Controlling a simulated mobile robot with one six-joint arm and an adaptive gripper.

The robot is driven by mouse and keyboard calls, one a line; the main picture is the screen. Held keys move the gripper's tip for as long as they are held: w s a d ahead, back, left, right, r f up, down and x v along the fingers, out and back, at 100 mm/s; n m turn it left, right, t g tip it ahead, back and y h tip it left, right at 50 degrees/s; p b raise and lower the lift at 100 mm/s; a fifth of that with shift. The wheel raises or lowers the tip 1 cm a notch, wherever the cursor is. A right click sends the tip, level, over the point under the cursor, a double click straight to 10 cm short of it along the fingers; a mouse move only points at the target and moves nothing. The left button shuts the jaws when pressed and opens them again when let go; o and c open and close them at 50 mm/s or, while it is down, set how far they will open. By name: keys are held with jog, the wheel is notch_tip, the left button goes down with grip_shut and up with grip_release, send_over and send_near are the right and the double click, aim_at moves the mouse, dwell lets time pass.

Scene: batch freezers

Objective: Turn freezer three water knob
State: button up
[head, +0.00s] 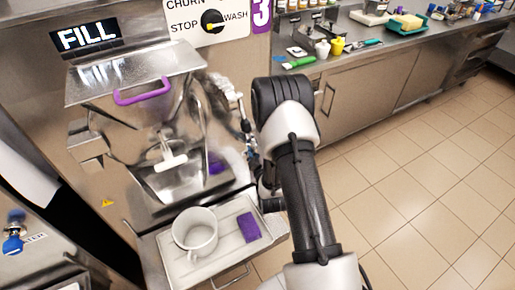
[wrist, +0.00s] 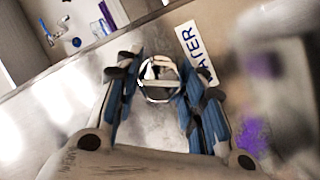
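The freezer marked with a purple 3 (head: 262,13) fills the left of the head view, with a lit FILL display (head: 85,36). In the wrist view a round, shiny metal water knob (wrist: 157,80) sits on the steel panel, beside the blue WATER label (wrist: 196,53). My gripper (wrist: 159,72) faces it, with one blue-padded finger on each side of the knob. The fingertips are apart and very near its rim; I cannot tell whether they touch it. In the head view the gripper is partly visible beside the freezer's right side, and my arm hides the knob.
A white mug (head: 195,232) and a purple sponge (head: 249,227) sit on the tray (head: 176,272) below the freezer's spout. A counter (head: 365,55) with bottles and tools runs along the back right. The tiled floor (head: 430,170) is clear at right.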

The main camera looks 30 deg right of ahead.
jog(key=o, duration=0.3)
jog(key=v, duration=1.2)
dwell(0.4)
